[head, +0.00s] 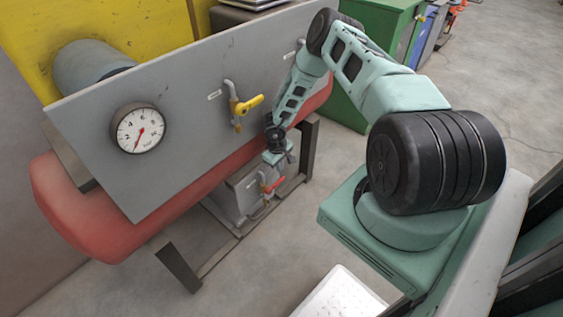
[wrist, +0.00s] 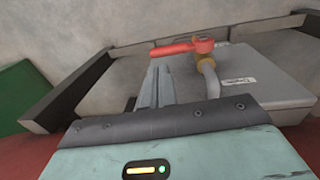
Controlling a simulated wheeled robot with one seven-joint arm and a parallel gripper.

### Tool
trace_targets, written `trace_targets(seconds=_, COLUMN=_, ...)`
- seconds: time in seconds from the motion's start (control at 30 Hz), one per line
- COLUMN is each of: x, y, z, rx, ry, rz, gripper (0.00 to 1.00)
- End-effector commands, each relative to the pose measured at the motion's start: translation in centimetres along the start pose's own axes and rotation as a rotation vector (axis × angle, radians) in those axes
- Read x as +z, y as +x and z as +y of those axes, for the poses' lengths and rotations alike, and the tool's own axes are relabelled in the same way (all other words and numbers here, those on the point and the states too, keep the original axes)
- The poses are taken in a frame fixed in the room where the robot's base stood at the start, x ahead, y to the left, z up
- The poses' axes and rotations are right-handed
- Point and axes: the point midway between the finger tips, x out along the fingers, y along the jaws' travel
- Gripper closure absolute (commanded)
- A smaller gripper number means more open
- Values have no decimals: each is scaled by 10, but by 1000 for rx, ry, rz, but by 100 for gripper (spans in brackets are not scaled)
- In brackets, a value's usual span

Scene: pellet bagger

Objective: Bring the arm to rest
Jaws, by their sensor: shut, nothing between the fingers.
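My arm reaches from its base at the right of the head view, up and over, then down in front of the grey panel. My gripper (head: 281,156) hangs low by the panel's lower right edge, above a valve with a red handle (head: 272,184). In the wrist view my gripper (wrist: 157,72) has its fingers together with nothing between them. The red handle (wrist: 178,49) shows just beyond the fingertips in that view, on a brass valve body with a grey pipe. I cannot tell whether the fingertips touch it.
The grey panel (head: 190,100) carries a round gauge (head: 139,128) and a yellow-handled valve (head: 248,105). A red rounded tank (head: 105,215) lies behind and below it on dark legs. A green cabinet (head: 372,45) stands behind my arm. Floor (head: 240,270) is open in front.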

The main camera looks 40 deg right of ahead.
Motion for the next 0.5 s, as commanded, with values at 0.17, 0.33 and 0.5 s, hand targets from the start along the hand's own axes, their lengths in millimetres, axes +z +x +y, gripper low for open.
trace_targets(seconds=0.17, x=-1, y=-46, z=7, rx=2, ry=1, rz=3, gripper=100)
trace_targets(seconds=0.33, x=-1, y=-76, z=10, rx=1, ry=2, rz=2, gripper=100)
trace_targets(seconds=0.5, x=0, y=-92, z=12, rx=1, ry=2, rz=1, gripper=100)
